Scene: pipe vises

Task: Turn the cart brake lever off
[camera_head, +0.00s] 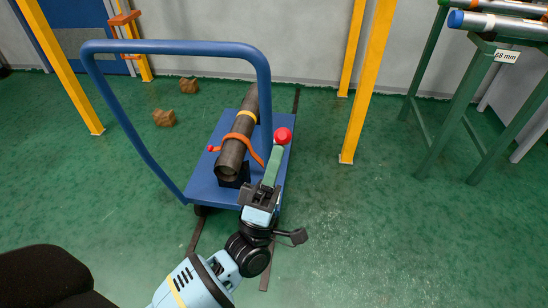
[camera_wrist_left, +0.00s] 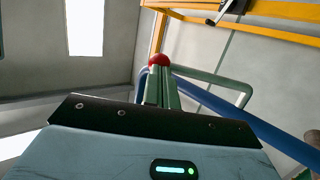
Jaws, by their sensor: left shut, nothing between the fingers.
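The blue cart (camera_head: 205,188) stands on the green floor with a tall blue push handle (camera_head: 170,47). A red ball knob (camera_head: 283,135), which looks like the brake lever's end, is at the cart's right side. It also shows in the left wrist view (camera_wrist_left: 159,60). The lever's shaft is hidden or cannot be told from the green fingers. My left gripper (camera_head: 275,155) comes from below, shut and empty, its fingertips just under the knob. Whether they touch it cannot be told. My right gripper is out of view.
A dark pipe (camera_head: 233,150) lies on the cart under an orange strap (camera_head: 236,138). Yellow posts (camera_head: 367,80) stand behind and to the right. A green rack (camera_head: 450,105) with pipes stands at the far right. Floor right of the cart is clear.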

